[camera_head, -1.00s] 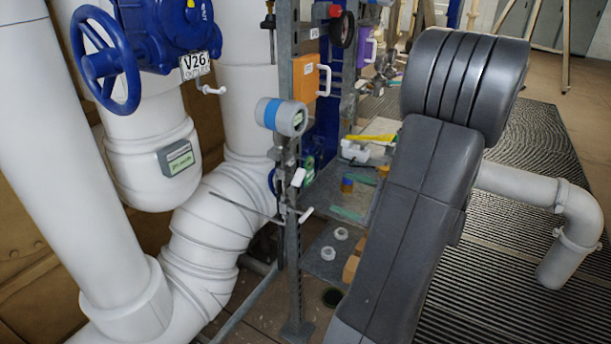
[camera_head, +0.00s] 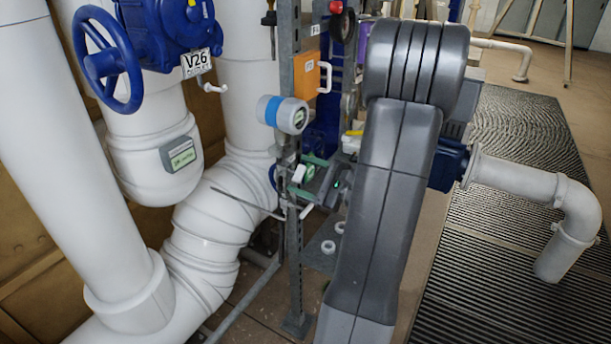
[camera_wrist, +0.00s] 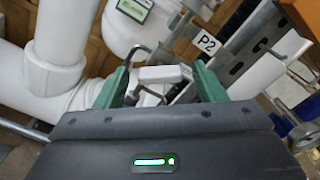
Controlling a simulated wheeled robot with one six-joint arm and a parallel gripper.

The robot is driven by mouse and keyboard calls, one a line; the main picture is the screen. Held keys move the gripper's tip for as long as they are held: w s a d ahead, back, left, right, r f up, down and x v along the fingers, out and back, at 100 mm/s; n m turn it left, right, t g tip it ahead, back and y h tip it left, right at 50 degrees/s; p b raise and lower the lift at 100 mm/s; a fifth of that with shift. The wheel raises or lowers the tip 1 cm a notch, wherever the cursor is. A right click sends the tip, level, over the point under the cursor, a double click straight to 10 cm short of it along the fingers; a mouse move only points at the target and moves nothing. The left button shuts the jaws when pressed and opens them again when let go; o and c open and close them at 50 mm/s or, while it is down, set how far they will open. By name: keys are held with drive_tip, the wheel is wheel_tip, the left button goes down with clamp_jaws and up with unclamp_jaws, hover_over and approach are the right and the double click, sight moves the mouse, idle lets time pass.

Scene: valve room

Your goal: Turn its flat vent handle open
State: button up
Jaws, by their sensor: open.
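A small white flat handle (camera_head: 298,173) sits on the grey steel post, below the round blue-banded gauge (camera_head: 283,114). In the wrist view the white handle (camera_wrist: 160,75) lies between my green fingertips, with a visible gap on each side. My gripper (camera_head: 307,175) is open beside the post, its fingers pointing left at the handle; it also shows in the wrist view (camera_wrist: 162,84). I cannot tell how deep the handle sits between the fingers. A second thin white lever (camera_head: 306,211) sticks out just below. My own arm hides much of the area to the right.
The steel post (camera_head: 293,260) and thick white pipes (camera_head: 200,245) stand close on the left. A blue valve wheel (camera_head: 107,62) marked V26 is above left. An orange box (camera_head: 306,76) with a white handle is higher on the post.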

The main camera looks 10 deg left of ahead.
drive_tip(key=c, duration=1)
drive_tip(key=shift+f+b, duration=0.15)
drive_tip(key=shift+b, duration=0.25)
drive_tip(key=n+b, duration=0.1)
drive_tip(key=b, duration=0.1)
drive_tip(key=n+b, duration=0.1)
drive_tip(key=b, duration=0.1)
drive_tip(key=shift+f+n, duration=0.25)
drive_tip(key=shift+n, duration=0.05)
drive_tip(key=n+b, duration=0.2)
drive_tip(key=b, duration=0.2)
drive_tip(key=shift+n+b, duration=0.4)
drive_tip(key=n+b, duration=0.3)
drive_tip(key=b, duration=0.2)
drive_tip(key=n+b, duration=0.2)
drive_tip(key=shift+r+b, duration=0.25)
drive_tip(key=shift+b, duration=0.1)
drive_tip(key=shift+r, duration=0.1)
